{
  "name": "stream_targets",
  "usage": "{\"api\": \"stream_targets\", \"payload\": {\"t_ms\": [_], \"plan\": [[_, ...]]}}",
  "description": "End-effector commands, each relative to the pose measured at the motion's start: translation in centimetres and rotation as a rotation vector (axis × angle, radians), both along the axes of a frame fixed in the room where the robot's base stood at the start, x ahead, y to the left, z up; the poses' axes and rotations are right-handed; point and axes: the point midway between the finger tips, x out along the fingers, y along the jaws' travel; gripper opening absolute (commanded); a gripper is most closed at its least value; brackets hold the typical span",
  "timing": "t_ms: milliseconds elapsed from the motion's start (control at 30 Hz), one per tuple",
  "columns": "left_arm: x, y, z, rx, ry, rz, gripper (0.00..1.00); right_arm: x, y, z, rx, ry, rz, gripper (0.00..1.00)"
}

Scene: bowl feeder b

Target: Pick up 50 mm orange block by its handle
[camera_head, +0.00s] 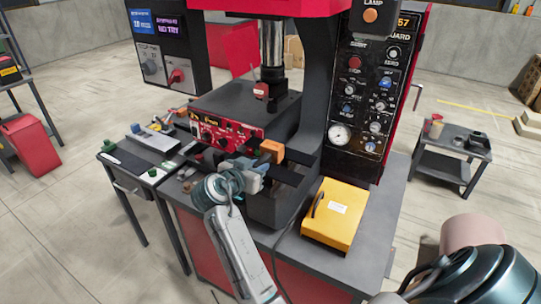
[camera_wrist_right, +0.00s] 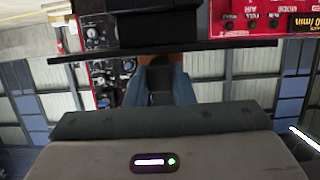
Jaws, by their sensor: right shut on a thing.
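The orange block (camera_head: 272,148) is a small cube at the front of the red and black machine, in the middle of the head view. My right gripper (camera_head: 260,166) is right beside it, just below and to its left, shut on its handle. The handle is hidden by the fingers. In the right wrist view the two blue-grey fingers (camera_wrist_right: 160,86) stand close together with a dark part between them. Only a small orange-brown patch shows beyond them there. I cannot clearly tell whether the block touches anything under it. My left gripper is not in view.
Dark rails of the machine (camera_head: 285,172) lie close beside the block and gripper. A red control panel (camera_head: 228,133) is behind. A yellow case (camera_head: 336,213) lies on the grey bench to the right. A side table (camera_head: 140,160) with small items stands left.

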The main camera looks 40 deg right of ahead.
Motion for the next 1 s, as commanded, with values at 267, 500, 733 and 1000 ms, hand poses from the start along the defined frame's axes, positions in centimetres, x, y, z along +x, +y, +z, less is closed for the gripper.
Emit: {"api": "stream_targets", "payload": {"t_ms": [267,500,733,1000], "plan": [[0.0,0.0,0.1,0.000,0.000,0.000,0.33,0.0,0.0,0.4,-0.002,-0.003,0.000,0.00],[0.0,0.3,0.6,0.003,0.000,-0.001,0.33,0.0,0.0,1.2,-0.002,-0.003,0.000,0.00],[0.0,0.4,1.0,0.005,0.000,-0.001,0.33,0.0,0.0,2.1,-0.001,-0.004,0.000,0.00],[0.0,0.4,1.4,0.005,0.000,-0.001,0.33,0.0,0.0,3.1,-0.001,-0.004,0.000,0.00]]}}
